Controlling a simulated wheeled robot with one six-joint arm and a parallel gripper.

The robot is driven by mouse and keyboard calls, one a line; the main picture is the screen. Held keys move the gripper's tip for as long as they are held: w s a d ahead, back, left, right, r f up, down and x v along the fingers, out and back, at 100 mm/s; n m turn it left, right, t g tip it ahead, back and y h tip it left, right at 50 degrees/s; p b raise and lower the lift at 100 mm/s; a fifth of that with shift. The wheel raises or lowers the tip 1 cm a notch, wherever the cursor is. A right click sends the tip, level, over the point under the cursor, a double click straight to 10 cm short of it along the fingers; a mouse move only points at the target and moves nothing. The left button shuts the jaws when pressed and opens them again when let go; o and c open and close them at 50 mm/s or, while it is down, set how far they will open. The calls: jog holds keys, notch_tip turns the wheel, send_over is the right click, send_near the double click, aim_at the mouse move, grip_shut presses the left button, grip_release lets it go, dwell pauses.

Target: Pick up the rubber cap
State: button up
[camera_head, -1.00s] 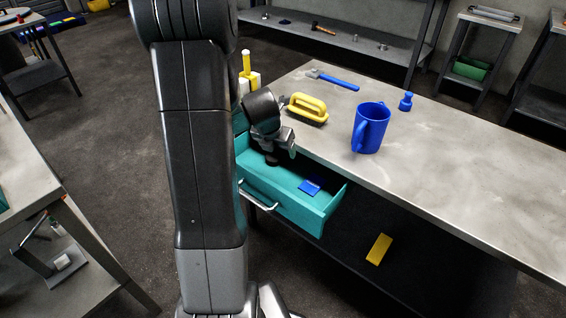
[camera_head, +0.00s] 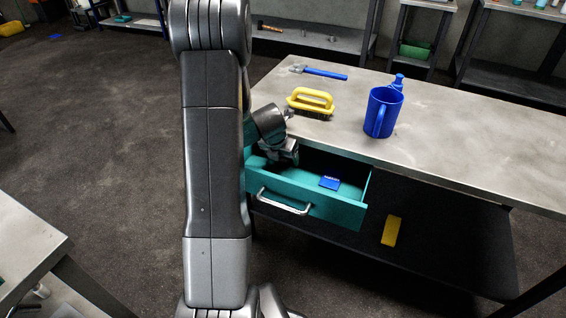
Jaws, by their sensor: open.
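I cannot make out a rubber cap for certain in this view. An open teal drawer (camera_head: 335,212) with a silver handle sticks out from under the workbench. My gripper (camera_head: 287,160) points down at the drawer's left rear part, partly inside it. Its jaws are small and dark here, open, with nothing visibly held. A small blue flat item (camera_head: 329,183) lies on the drawer floor to the right of my gripper. The drawer's left end is hidden behind my arm, and the floor under the gripper is partly hidden.
On the workbench (camera_head: 450,143) stand a blue mug (camera_head: 380,113), a blue bottle-like item (camera_head: 398,82), a yellow-handled brush (camera_head: 311,101) and a blue-handled hammer (camera_head: 322,73). A yellow block (camera_head: 391,231) lies on the shelf below. Another table (camera_head: 25,235) stands at left.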

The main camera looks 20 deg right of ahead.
jog(key=c, duration=1)
jog(key=shift+c, duration=0.2)
